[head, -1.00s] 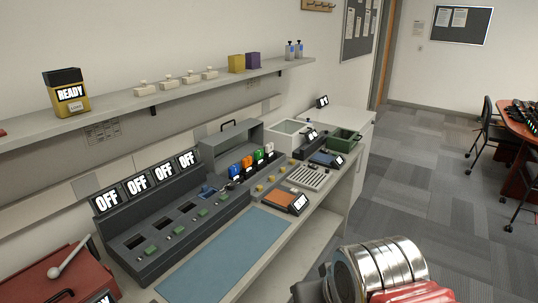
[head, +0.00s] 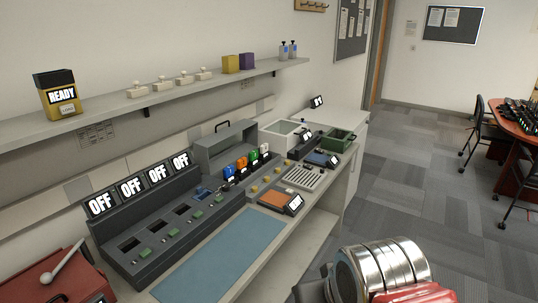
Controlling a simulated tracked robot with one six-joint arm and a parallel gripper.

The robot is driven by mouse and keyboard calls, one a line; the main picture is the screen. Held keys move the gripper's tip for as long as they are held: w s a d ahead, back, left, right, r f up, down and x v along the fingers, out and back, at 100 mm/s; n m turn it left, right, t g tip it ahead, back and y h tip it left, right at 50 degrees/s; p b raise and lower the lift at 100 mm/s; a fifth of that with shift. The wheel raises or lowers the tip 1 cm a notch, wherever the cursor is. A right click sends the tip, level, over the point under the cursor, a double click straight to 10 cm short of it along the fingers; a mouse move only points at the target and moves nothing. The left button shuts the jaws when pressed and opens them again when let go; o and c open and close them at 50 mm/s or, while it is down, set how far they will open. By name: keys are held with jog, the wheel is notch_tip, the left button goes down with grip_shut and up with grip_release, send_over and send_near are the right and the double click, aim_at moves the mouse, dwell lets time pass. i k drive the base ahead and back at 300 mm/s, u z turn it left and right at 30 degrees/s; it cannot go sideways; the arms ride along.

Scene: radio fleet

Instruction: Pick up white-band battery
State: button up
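A row of small upright coloured blocks stands on the bench behind the grey console. They are blue (head: 229,171), orange (head: 242,164), green (head: 254,156) and white (head: 265,149). The white one, at the far right end of the row, looks like the white-band battery, but it is too small to make out a band. A silver and red part of my own arm shows at the bottom right, apart from the bench. My gripper's fingers are not in view.
The grey console (head: 165,228) with several OFF displays fills the left of the bench. A blue mat (head: 225,255), an orange-topped device (head: 273,199) and a green bin (head: 338,140) are also there. A shelf (head: 110,111) runs above.

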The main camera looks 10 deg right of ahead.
aim_at(264, 148)
jog(key=z, duration=1.85)
jog(key=i, duration=2.65)
jog(key=u, duration=0.15)
